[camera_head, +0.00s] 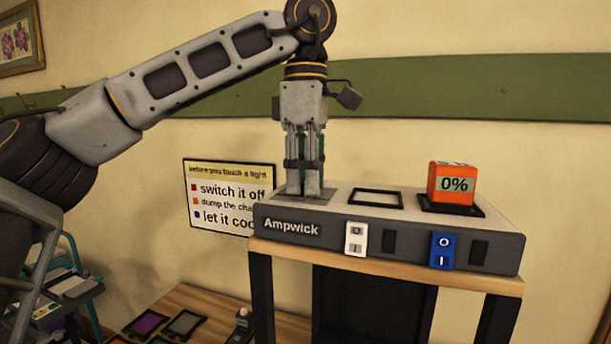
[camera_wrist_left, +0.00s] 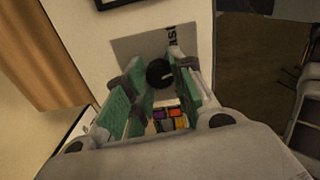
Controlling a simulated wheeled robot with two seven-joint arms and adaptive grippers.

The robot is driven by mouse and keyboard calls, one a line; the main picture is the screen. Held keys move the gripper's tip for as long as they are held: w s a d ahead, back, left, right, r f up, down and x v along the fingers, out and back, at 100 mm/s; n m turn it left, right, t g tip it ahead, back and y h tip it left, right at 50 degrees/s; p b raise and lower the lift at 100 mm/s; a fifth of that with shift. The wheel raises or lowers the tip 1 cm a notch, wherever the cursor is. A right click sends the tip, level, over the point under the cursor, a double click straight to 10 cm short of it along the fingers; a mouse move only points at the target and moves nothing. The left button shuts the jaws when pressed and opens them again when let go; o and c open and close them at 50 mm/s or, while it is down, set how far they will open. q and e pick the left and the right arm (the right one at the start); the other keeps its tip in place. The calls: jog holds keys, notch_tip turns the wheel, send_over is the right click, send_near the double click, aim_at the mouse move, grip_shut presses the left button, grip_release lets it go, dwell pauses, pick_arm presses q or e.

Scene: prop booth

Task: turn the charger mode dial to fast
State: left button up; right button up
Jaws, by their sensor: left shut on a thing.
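The charger (camera_head: 400,238), marked Ampwick, sits on a wooden-topped stand. My left gripper (camera_head: 304,192) points straight down at the left end of its top. In the left wrist view the black round dial (camera_wrist_left: 159,73) lies between the green-padded fingers of that gripper (camera_wrist_left: 158,82), which are shut on it. The dial stands on a grey plate (camera_wrist_left: 130,46) with dark lettering partly hidden by a finger. I cannot read the dial's setting. In the head view the fingers hide the dial. My right gripper is not in view.
A warning sign (camera_head: 228,196) hangs behind.

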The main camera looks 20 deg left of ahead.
pick_arm(q)
jog(key=n, duration=0.4)
jog(key=shift+n, duration=2.3)
jog(key=shift+r, duration=0.1)
jog(key=o, duration=1.1)
jog(key=shift+c, duration=0.2)
jog(key=shift+r, duration=0.15)
notch_tip(320, 180, up, 11)
jog(key=shift+r, duration=0.2)
